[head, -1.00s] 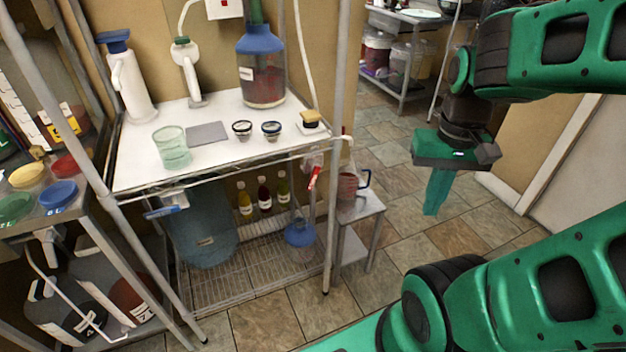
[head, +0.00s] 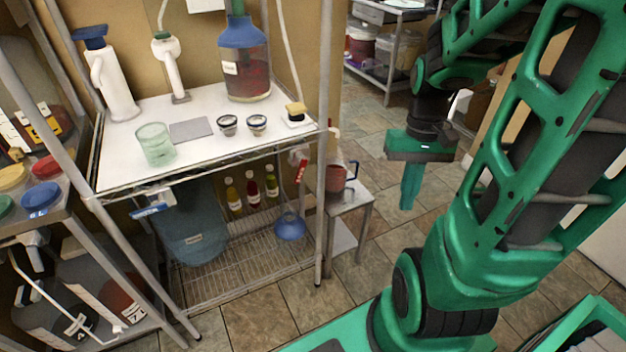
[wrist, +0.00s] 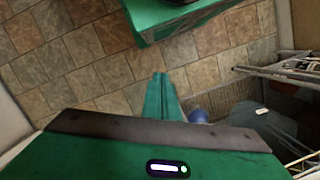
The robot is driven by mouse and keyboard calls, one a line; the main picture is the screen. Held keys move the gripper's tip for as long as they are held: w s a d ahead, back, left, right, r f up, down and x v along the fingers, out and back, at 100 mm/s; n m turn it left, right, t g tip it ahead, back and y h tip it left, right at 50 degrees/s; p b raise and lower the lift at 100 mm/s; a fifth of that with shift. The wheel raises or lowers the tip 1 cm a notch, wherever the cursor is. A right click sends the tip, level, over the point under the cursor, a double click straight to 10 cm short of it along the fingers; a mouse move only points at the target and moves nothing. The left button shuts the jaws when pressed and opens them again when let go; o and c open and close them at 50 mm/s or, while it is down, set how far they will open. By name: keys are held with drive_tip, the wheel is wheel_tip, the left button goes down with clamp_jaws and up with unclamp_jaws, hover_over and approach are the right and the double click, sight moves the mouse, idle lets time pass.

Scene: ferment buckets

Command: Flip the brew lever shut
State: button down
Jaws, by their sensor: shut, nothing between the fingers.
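A red lever (head: 301,170) hangs at a small white valve beside the right post of the wire rack, below the white worktop. I cannot tell from the frames which one is the brew lever. My gripper (head: 410,187) points down over the floor, right of the rack, clear of both levers. Its green fingers are together and empty, and they also show in the wrist view (wrist: 163,98). No lever shows clearly in the wrist view.
A small metal stand (head: 350,197) with a reddish jug (head: 338,179) is between the rack and my gripper. The rack post (head: 323,150) is beside the red lever. A large blue-grey bucket (head: 190,235) and several bottles stand on the lower shelf. Tiled floor is open around my gripper.

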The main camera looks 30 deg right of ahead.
drive_tip(key=w+a+f+t+y, duration=0.15)
drive_tip(key=w+f+y, duration=0.3)
drive_tip(key=f, duration=0.55)
drive_tip(key=w+a+f+t+y, duration=0.1)
drive_tip(key=w+a+f+y, duration=0.15)
drive_tip(key=f+y, duration=0.5)
drive_tip(key=w+d+m+t, duration=0.2)
drive_tip(key=w+m+t, duration=0.1)
drive_tip(key=w+t, duration=0.2)
drive_tip(key=w+d+r+m+t, duration=0.1)
drive_tip(key=w+d+m+t, duration=0.2)
drive_tip(key=w+t, duration=0.3)
drive_tip(key=shift+w+d+r+m+t+y, duration=0.2)
drive_tip(key=shift+d+r+m+t+y, duration=0.15)
drive_tip(key=shift+t, duration=1.5)
approach(299, 170)
drive_tip(key=shift+w+a+f, duration=0.75)
drive_tip(key=shift+w+a, duration=0.3)
drive_tip(key=shift+w, duration=1.65)
